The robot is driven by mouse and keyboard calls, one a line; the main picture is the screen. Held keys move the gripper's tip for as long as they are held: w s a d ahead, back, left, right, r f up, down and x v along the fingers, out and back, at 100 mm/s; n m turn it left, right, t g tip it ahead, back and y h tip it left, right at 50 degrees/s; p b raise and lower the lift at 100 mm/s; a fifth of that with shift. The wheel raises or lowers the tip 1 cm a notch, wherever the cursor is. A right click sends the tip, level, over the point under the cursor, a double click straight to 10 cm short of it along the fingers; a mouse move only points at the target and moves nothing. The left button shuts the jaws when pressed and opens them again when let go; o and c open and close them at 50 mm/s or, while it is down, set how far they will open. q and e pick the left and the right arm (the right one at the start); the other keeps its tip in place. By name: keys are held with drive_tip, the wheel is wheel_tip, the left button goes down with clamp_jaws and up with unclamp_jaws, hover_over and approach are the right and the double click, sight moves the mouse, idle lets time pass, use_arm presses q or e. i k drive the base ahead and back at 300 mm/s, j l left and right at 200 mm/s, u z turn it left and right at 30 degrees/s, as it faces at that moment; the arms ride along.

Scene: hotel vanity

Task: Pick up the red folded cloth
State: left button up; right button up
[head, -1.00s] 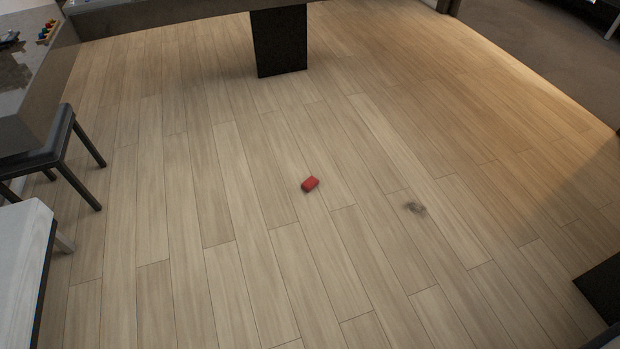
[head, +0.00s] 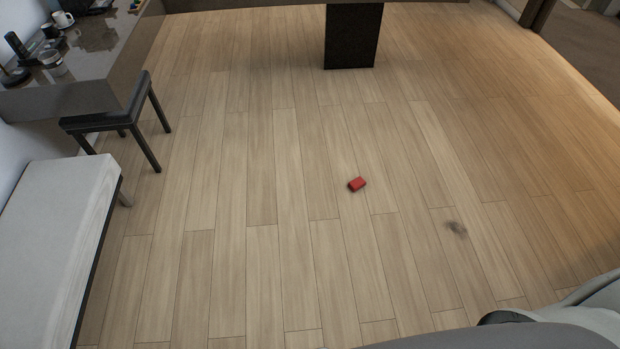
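The red folded cloth (head: 357,184) is a small red block-like bundle. It lies on the wooden floor a little right of the middle of the head view, with bare floor all round it. Neither of my grippers shows in the head view, so I cannot see whether they are open or shut. Nothing hides the cloth.
A white-topped bench (head: 68,215) stands at the left. Behind it are a dark stool (head: 118,115) and a grey counter (head: 95,75) with small items. A dark pillar (head: 352,38) stands at the back. A small dark patch (head: 456,229) lies on the floor. Open floor surrounds the cloth.

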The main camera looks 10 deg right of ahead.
sight(355, 185)
drive_tip(key=i+l+u, duration=0.25)
drive_tip(key=l+u, duration=0.25)
drive_tip(key=l, duration=0.35)
drive_tip(key=i+l+u, duration=0.1)
drive_tip(key=l+u, duration=0.35)
drive_tip(key=l, duration=0.45)
drive_tip(key=l+u, duration=0.5)
drive_tip(key=l, duration=0.4)
